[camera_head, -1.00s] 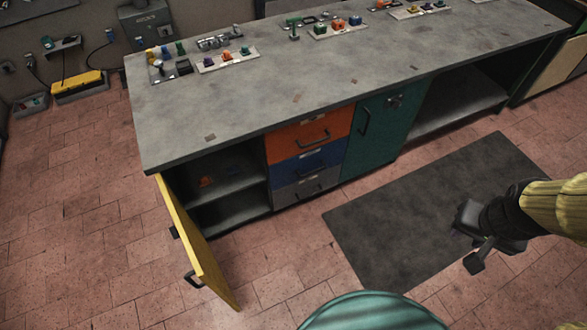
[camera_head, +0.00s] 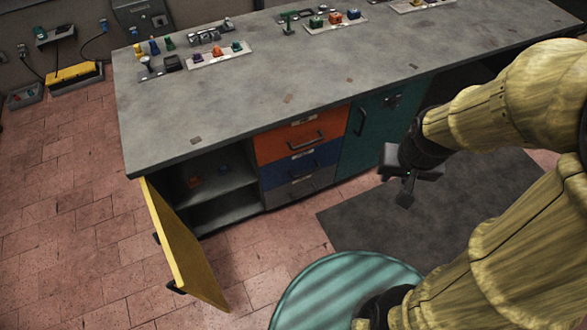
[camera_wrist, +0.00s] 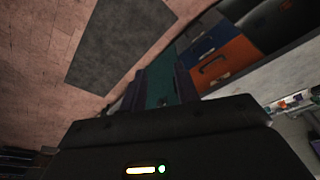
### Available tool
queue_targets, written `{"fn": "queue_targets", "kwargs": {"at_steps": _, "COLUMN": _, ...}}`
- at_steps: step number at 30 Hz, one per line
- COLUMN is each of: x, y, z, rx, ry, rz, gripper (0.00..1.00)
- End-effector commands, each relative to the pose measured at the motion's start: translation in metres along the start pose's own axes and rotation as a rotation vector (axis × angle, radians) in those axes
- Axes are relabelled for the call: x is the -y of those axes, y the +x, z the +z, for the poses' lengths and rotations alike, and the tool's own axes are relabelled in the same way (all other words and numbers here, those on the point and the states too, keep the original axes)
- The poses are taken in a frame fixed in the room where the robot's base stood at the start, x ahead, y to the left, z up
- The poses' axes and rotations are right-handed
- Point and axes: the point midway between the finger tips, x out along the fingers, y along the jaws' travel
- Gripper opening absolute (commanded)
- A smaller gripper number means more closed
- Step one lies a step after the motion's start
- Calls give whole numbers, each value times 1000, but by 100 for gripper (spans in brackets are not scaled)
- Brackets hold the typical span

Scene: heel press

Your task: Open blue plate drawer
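The blue drawer (camera_head: 283,172) is the middle one of a stack under the workbench, between the orange drawer (camera_head: 285,145) and the grey drawer (camera_head: 290,190). It looks closed, its front flush with its neighbours. In the wrist view the blue drawer (camera_wrist: 204,42) shows beyond the fingers, beside the orange drawer (camera_wrist: 232,60). My gripper (camera_head: 406,190) hangs in the air over the dark mat, right of the drawers and in front of the teal door. It touches nothing. In the wrist view its fingers (camera_wrist: 163,88) stand apart with teal showing between them.
A yellow door (camera_head: 185,250) stands open at the cabinet's left end and juts into the floor. The teal door (camera_head: 365,140) is closed. The workbench top (camera_head: 300,85) holds small coloured parts along its back. The dark mat (camera_head: 365,225) is clear.

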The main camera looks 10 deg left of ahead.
Motion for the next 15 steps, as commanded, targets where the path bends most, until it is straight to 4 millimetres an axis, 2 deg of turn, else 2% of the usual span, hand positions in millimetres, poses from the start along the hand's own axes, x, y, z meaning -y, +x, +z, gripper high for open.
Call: {"fn": "queue_targets", "kwargs": {"at_steps": 15, "x": 0, "y": 5, "z": 0, "rx": 0, "ry": 1, "rz": 1, "gripper": 31}}
